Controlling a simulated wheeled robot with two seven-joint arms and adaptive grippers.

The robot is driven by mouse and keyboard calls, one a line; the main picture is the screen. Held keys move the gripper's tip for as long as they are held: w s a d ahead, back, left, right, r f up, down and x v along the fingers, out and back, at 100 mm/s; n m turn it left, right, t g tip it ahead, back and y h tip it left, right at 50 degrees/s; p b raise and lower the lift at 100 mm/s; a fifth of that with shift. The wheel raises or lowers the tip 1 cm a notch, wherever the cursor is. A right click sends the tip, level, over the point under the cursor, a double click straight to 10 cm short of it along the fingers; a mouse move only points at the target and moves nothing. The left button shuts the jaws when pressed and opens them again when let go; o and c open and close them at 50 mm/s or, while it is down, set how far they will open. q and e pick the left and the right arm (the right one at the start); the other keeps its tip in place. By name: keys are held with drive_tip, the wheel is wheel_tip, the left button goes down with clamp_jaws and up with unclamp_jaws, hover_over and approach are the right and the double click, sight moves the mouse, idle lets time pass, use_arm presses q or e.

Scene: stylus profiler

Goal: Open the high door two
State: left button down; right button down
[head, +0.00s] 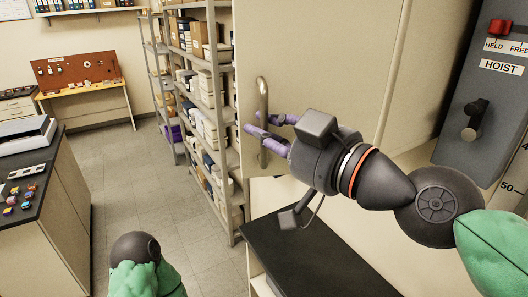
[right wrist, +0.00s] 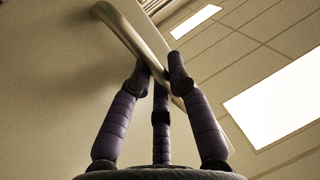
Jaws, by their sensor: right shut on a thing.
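A tall cream door (head: 305,50) fills the upper middle of the head view. A vertical metal bar handle (head: 263,95) stands near its left edge. My right gripper (head: 258,137) has its purple fingers shut on the lower part of this handle. In the right wrist view the handle (right wrist: 135,35) runs slanting between the fingertips (right wrist: 163,70). I cannot tell whether the door stands slightly ajar. Part of my left arm shows at the bottom left, but its gripper is out of view.
A black-topped bench (head: 310,250) lies below my right arm. A grey hoist panel (head: 490,90) with a red switch is at the right. Shelves (head: 205,100) with boxes stand left of the door. A dark-topped counter (head: 45,190) is at the left, with clear floor (head: 140,190) between.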

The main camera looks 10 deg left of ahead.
drive_tip(key=shift+n+g+y, duration=0.6)
drive_tip(key=shift+g, duration=0.1)
drive_tip(key=shift+s+d+r+b, duration=0.1)
drive_tip(key=shift+s+d+b, duration=0.35)
drive_tip(key=shift+s+b, duration=0.4)
drive_tip(key=shift+s+d+b, duration=0.45)
drive_tip(key=shift+s+b, duration=0.15)
drive_tip(key=shift+b, duration=0.4)
drive_tip(key=shift+s+d+r+b, duration=0.1)
drive_tip(key=shift+s+d+b, duration=0.35)
drive_tip(key=shift+s+b, duration=0.4)
drive_tip(key=c, duration=1.4)
unclamp_jaws()
drive_tip(key=shift+f, duration=0.1)
